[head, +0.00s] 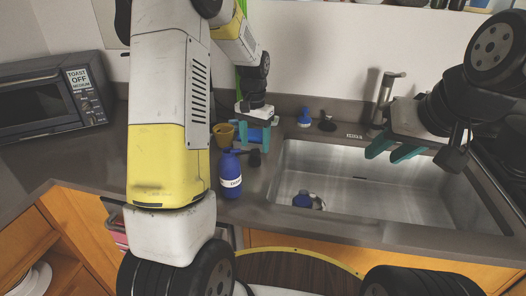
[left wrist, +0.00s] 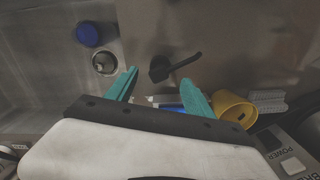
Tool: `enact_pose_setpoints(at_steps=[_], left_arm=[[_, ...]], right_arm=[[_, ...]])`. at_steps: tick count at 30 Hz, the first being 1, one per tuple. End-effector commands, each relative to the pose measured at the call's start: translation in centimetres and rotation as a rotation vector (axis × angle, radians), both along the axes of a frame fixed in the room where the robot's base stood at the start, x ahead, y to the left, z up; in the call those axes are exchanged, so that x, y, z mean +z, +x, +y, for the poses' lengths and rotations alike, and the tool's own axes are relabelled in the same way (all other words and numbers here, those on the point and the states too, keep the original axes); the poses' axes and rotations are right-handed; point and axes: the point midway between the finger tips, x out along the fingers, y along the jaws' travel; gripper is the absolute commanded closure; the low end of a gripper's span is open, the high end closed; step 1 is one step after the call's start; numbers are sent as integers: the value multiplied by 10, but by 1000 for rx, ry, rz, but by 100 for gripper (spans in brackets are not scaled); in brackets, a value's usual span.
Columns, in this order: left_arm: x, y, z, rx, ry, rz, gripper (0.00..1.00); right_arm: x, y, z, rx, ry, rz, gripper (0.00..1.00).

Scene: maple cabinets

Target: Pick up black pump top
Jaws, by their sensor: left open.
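A black pump top (head: 254,158) lies on the dark counter between a blue labelled bottle (head: 231,176) and the sink's left edge. It also shows in the left wrist view (left wrist: 160,70), with a thin nozzle reaching to the right. My left gripper (head: 254,136) hangs above the counter behind the pump top, its teal fingers apart. In the left wrist view my left gripper (left wrist: 160,90) has the pump top just beyond its fingertips, apart from them. My right gripper (head: 395,150) is open and empty above the sink's back right.
A yellow cup (head: 223,134) stands left of my left gripper. A blue item (head: 259,118) is partly hidden behind it. The sink (head: 370,185) holds a blue object (head: 303,200). A small blue bottle (head: 304,118) and the faucet (head: 385,95) stand at the back. A toaster oven (head: 50,95) is left.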

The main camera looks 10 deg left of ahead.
Motion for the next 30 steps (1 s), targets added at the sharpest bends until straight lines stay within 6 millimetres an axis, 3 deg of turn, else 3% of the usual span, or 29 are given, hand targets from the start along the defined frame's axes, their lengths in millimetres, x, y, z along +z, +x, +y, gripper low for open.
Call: enact_pose_setpoints(at_steps=[10,20,27,30], left_arm=[[-48,-2,1,0,0,1,39],[-55,-2,1,1,0,-2,39],[-55,-2,1,1,0,-2,86],[-55,-2,1,1,0,-2,100]], right_arm=[[0,0,0,0,0,0,64],[0,0,0,0,0,0,64],[0,0,0,0,0,0,64],[0,0,0,0,0,0,64]])
